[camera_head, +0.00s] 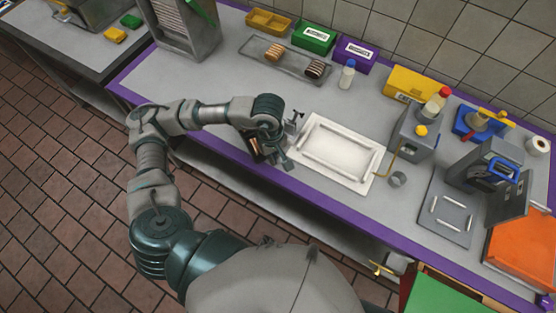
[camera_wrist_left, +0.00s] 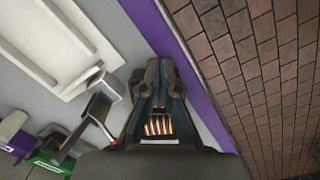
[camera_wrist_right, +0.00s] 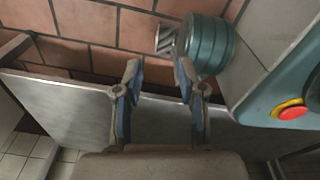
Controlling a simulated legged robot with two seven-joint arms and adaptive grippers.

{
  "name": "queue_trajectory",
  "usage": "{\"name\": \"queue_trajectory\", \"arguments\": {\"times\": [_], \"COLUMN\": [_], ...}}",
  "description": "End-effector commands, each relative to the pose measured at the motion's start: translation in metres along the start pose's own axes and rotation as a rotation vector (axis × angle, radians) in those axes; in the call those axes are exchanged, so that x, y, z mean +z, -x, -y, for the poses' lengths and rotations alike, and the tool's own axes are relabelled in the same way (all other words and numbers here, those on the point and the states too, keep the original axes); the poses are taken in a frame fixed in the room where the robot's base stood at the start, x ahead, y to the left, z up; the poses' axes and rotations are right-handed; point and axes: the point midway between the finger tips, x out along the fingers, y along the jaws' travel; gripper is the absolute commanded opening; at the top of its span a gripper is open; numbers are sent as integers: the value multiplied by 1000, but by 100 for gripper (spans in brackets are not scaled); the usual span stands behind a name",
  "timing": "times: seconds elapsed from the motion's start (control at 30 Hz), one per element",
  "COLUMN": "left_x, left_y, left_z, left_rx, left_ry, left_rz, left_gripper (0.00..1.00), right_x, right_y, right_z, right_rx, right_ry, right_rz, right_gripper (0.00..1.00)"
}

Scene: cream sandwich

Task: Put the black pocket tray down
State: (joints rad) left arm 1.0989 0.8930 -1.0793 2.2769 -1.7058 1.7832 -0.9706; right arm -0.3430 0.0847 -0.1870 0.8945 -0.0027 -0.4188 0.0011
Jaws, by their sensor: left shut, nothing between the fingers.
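I cannot pick out a black pocket tray for certain in any view. My left gripper (camera_head: 272,152) is shut and empty above the counter's purple front edge, just left of a white rectangular tray (camera_head: 340,150). In the left wrist view its fingers (camera_wrist_left: 158,72) are together, and the white tray (camera_wrist_left: 70,45) lies to the left. A small metal lever piece (camera_head: 293,121) stands between the gripper and that tray's far left corner. My right gripper (camera_wrist_right: 158,78) is open and empty in the right wrist view; it does not show in the head view.
A grey tray (camera_head: 262,72) with two striped items lies at the back. A grey dispenser (camera_head: 414,133) and a dark machine (camera_head: 488,180) stand right.

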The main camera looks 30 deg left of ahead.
Motion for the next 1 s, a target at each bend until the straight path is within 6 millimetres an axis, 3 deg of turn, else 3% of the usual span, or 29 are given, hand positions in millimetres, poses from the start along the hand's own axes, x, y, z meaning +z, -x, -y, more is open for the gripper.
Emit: {"name": "queue_trajectory", "arguments": {"times": [0.1,0.27,0.67,0.8,1.0], "left_x": [-12,-14,-18,-43,-57], "left_y": [-1,-19,-102,-96,-96], "left_z": [5,6,8,7,7], "left_rx": [-22,-28,-27,-23,-23], "left_ry": [-17,-17,-16,-12,-14], "left_rz": [-62,-63,-60,-64,-62], "left_gripper": [0,0,0,0,0], "right_x": [0,1,5,20,29], "right_y": [-1,-1,-2,-2,-3], "right_z": [0,-1,-1,0,0], "right_rx": [0,0,0,-1,-1], "right_ry": [0,1,1,3,4], "right_rz": [0,1,2,11,14], "right_gripper": [40,40,40,40,40]}}
